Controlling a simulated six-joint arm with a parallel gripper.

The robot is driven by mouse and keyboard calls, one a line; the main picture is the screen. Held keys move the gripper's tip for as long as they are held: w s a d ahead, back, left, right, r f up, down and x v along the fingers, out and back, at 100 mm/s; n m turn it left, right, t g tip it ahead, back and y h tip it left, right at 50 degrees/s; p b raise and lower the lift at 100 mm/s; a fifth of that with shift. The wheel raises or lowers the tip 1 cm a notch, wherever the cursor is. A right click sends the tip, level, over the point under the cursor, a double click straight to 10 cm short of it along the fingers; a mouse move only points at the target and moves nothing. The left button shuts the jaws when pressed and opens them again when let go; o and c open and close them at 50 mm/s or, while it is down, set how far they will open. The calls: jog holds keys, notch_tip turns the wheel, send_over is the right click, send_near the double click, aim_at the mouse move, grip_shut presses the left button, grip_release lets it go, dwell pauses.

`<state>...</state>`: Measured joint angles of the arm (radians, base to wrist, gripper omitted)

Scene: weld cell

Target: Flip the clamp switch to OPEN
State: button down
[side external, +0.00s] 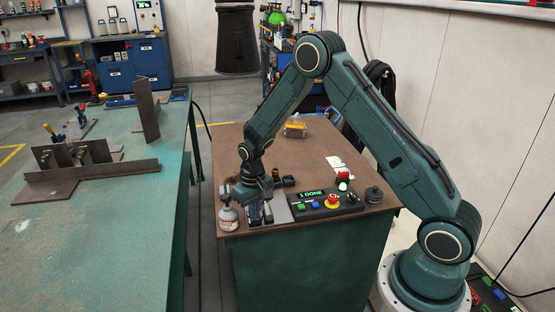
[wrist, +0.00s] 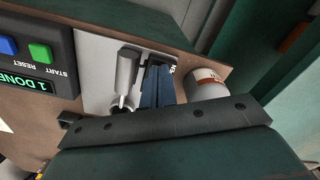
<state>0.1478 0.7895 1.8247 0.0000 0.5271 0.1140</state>
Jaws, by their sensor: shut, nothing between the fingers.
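The clamp switch (wrist: 126,72) is a grey metal toggle lever on a light panel (wrist: 98,60), which also shows in the side view (side external: 280,212) at the near edge of the brown bench. In the wrist view the lever leans toward the top of the picture from its collar. A scrap of lettering shows beside my fingers; the rest is hidden, so I cannot read the switch's setting. My gripper (wrist: 158,86) is shut and empty, its fingers pointing down just right of the lever in the wrist view. I cannot tell whether they touch it. In the side view my gripper (side external: 262,212) hides the lever.
A white can (wrist: 205,84) stands close beside my fingers; it is the spray bottle (side external: 228,216) in the side view. The control box (side external: 312,206) reads "1 DONE" and has green, blue and red buttons. A dark knob (side external: 374,195) stands right.

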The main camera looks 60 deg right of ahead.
jog(key=shift+r, duration=0.1)
notch_tip(320, 180, up, 7)
dwell(1.1)
jog(key=s+a+r+n+t, duration=0.1)
jog(key=s+a+r, duration=0.1)
jog(key=s+r, duration=0.5)
jog(key=s+a+r+t, duration=0.2)
jog(key=s+r, duration=0.2)
jog(key=r, duration=0.7)
jog(key=s+a+r+n+t, duration=0.1)
jog(key=s+r, duration=0.1)
jog(key=s, duration=0.6)
jog(key=s+a+r+n+t, duration=0.1)
jog(key=s+r, duration=0.2)
jog(key=s, duration=0.6)
jog(key=shift+a+t, duration=0.3)
jog(key=shift+a, duration=0.1)
